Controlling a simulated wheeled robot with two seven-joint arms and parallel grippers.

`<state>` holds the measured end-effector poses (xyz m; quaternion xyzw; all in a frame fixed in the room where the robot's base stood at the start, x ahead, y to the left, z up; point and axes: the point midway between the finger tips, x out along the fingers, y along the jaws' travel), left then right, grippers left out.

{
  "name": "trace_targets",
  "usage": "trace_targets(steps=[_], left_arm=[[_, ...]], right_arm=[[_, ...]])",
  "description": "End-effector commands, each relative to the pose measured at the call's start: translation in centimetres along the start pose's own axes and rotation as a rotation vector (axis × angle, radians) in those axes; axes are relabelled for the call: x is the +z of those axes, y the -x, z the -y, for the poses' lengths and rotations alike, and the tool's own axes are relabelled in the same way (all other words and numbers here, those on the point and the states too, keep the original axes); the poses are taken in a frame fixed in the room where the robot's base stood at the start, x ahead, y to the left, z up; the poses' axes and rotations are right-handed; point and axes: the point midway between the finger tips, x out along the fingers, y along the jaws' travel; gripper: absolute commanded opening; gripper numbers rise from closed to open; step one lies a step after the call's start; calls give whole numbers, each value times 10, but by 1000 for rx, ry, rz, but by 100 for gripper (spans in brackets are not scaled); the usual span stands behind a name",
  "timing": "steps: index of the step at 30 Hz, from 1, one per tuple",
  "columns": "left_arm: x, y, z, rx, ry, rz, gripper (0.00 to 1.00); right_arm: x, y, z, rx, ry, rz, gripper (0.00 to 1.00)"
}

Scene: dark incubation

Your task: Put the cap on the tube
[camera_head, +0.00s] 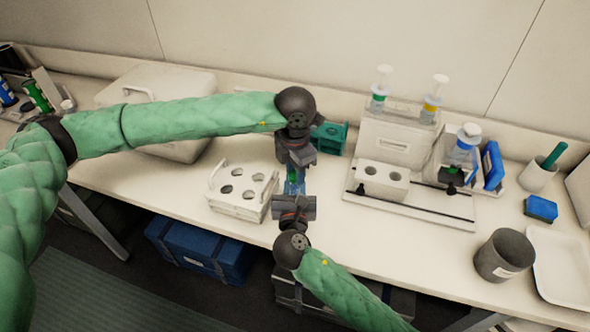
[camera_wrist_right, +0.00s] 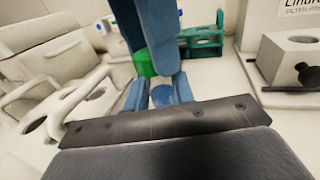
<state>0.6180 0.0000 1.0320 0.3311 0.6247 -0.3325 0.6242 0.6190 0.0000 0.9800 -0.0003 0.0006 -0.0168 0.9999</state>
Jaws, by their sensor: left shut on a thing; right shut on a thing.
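My left gripper (camera_head: 294,172) comes down from the back and is shut on the green cap (camera_wrist_right: 146,63). The cap shows at the tips of its blue fingers in the right wrist view. My right gripper (camera_wrist_right: 161,90) reaches in from the front and is shut on the tube (camera_wrist_right: 161,96), a small bluish piece of which shows between its blue fingers. In the head view the two grippers face each other closely over the bench. The cap is close above the tube in the wrist view. Whether they touch cannot be told; most of the tube is hidden.
A white rack with round holes (camera_head: 222,205) stands just left of the grippers. A green holder (camera_head: 331,137) is behind them. A white block with two holes (camera_head: 382,179) stands on the right. A grey cup (camera_head: 505,256) and white tray (camera_head: 567,268) are further right.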

Motion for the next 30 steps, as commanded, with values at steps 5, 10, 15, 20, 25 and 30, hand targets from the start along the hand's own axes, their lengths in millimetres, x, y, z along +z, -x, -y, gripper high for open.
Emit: trace_targets(steps=[5,10,15,20,25,30], left_arm=[[0,0,-1,1,-250,0,2],[0,0,-1,2,-492,0,2],[0,0,-2,2,-723,-2,2],[0,0,-2,1,-779,-2,2],[0,0,-1,1,-777,-1,51],[0,0,-1,1,-776,-1,51]], right_arm=[[0,0,0,-1,0,0,0],[0,0,0,-1,0,0,0],[0,0,0,-1,0,0,0],[0,0,0,-1,0,0,0],[0,0,0,-1,0,0,0],[0,0,0,0,0,0,0]])
